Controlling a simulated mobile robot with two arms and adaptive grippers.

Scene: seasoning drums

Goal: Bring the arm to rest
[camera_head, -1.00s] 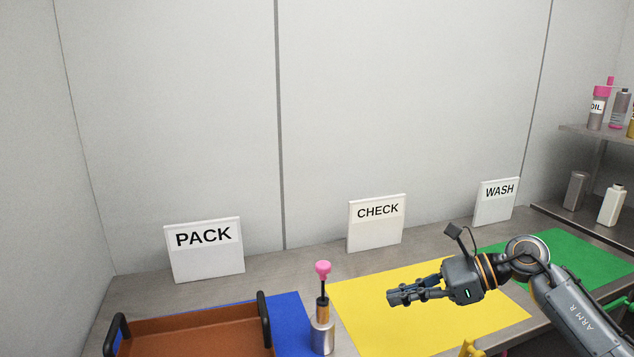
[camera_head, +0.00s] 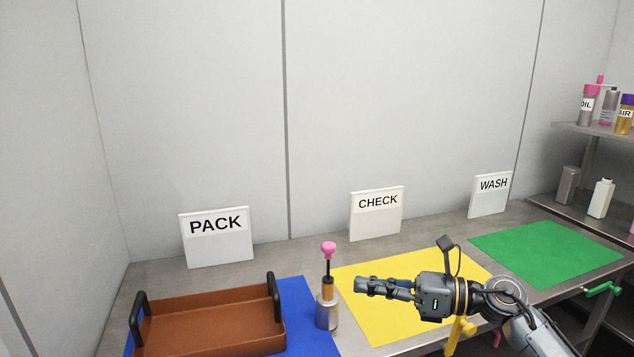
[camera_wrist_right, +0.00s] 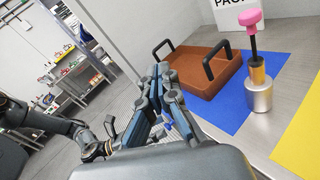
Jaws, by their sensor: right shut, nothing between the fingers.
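My right gripper (camera_head: 362,286) is shut and empty. In the head view it points left above the yellow mat (camera_head: 385,325), to the right of a silver bottle with a pink-topped stem (camera_head: 327,309). The bottle stands upright, apart from the fingers. In the right wrist view the shut fingers (camera_wrist_right: 160,75) show in the middle, and the bottle (camera_wrist_right: 259,95) is at the right. My left arm shows at the left of that view; its gripper is mostly hidden there and is outside the head view.
A brown tray (camera_head: 210,318) with black handles sits on the blue mat (camera_head: 305,290). PACK (camera_head: 217,238), CHECK (camera_head: 377,213) and WASH (camera_head: 490,195) signs stand along the back. The green mat (camera_head: 545,252) is clear. A shelf (camera_head: 590,129) with bottles is at the right.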

